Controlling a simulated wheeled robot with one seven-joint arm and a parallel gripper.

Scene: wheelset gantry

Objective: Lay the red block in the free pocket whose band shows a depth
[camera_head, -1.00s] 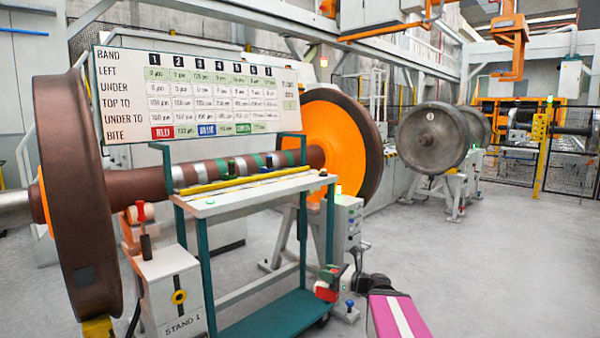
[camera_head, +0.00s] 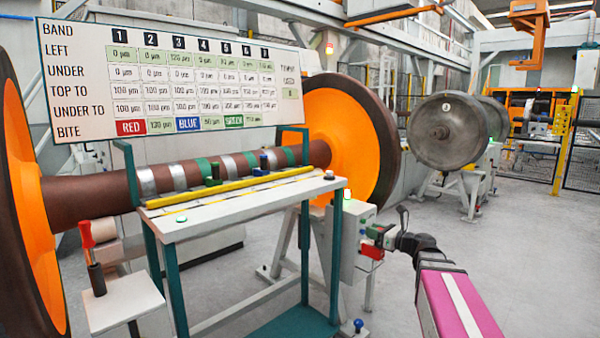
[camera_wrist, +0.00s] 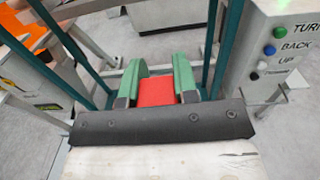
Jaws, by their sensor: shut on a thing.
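My gripper (camera_head: 374,238) is shut on the red block (camera_head: 371,252), held in the air right of the white-topped trolley (camera_head: 230,205). In the wrist view the red block (camera_wrist: 155,92) sits between two green-faced fingers (camera_wrist: 156,75). A large board (camera_head: 160,85) lists bands 1 to 7 with depth rows; several values are too blurred to read surely. Below it, a brown axle (camera_head: 90,195) carries silver and green bands. I cannot make out the pockets.
A grey control box (camera_head: 350,225) stands behind my gripper; its labelled buttons show in the wrist view (camera_wrist: 270,50). A red-handled tool (camera_head: 88,240) stands at left. Orange-faced wheels (camera_head: 345,145) flank the axle. The floor at right is clear.

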